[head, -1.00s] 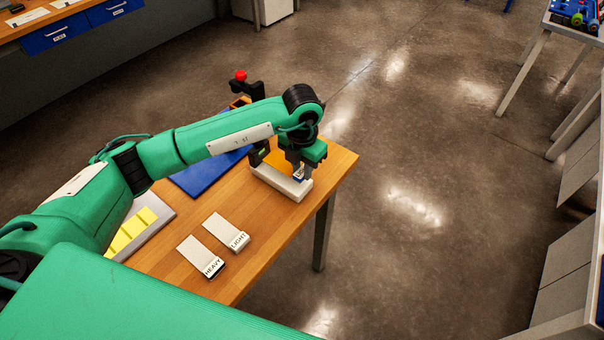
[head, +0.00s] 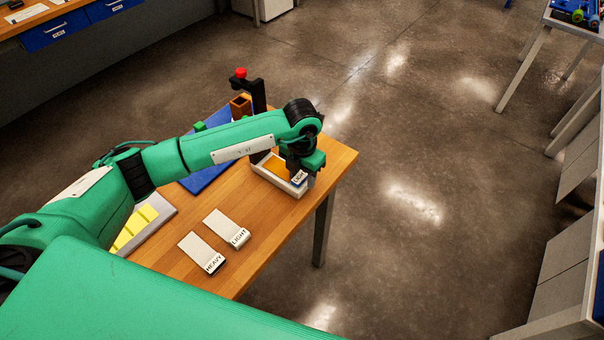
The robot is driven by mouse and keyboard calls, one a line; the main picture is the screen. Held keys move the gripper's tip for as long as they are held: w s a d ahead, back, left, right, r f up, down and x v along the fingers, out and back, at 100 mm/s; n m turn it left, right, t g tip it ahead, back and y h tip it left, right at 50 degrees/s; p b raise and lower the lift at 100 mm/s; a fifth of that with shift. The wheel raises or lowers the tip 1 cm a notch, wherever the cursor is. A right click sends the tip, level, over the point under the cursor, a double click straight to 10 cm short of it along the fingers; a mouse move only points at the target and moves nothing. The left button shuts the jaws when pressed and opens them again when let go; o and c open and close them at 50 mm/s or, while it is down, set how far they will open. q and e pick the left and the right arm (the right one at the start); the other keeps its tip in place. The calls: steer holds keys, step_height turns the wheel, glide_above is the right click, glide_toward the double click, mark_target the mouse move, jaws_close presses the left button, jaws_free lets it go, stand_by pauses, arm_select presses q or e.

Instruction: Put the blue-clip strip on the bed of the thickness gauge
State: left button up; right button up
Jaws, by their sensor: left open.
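My left gripper (head: 300,172) is low over the right end of a white-walled tray (head: 276,187) with an amber inside, at the table's far right corner. It is open. A black upright post with a red knob (head: 241,73), possibly the thickness gauge, stands at the back of the table. Its bed cannot be clearly seen, as my left arm covers part of that area. My right gripper is not in view.
White pieces labelled HEAVY (head: 202,252) and LIGHT (head: 227,228) lie on the wooden table (head: 270,226). A grey tray with yellow squares (head: 136,226) is at the left. A blue mat (head: 205,178) and a brown block (head: 240,106) lie behind my arm.

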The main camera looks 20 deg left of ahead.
arm_select(q)
steer(key=shift+r, duration=0.1)
steer(key=shift+r, duration=0.2)
step_height(320, 180, up, 12)
steer(key=b, duration=0.3)
steer(key=shift+b, duration=0.4)
steer(key=shift+f, duration=0.1)
